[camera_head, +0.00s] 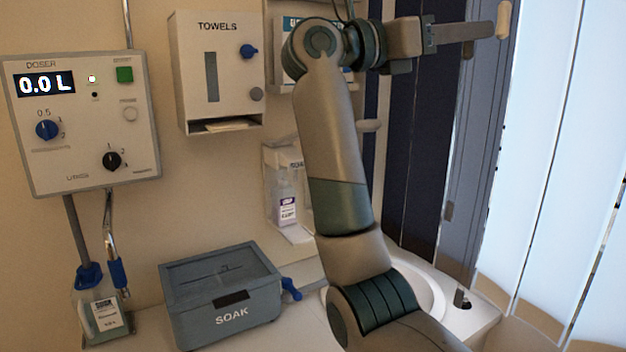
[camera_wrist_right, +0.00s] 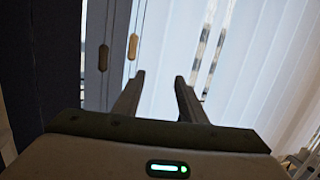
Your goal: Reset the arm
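My right arm rises from the bottom right of the head view and bends at the top. Its gripper (camera_head: 488,31) points right, high in front of the dark panels and window blinds. In the right wrist view the two fingers of the gripper (camera_wrist_right: 160,75) stand apart with nothing between them, so it is open and empty. My left arm and gripper are in neither view.
A doser panel (camera_head: 133,106) reading 0.0 L and a towel dispenser (camera_head: 231,99) hang on the wall. A SOAK box (camera_head: 215,297) stands on the counter beside a basin (camera_head: 432,289), which my arm partly covers. Vertical blinds (camera_head: 560,130) fill the right. A tan handle (camera_head: 504,19) shows near the fingertips.

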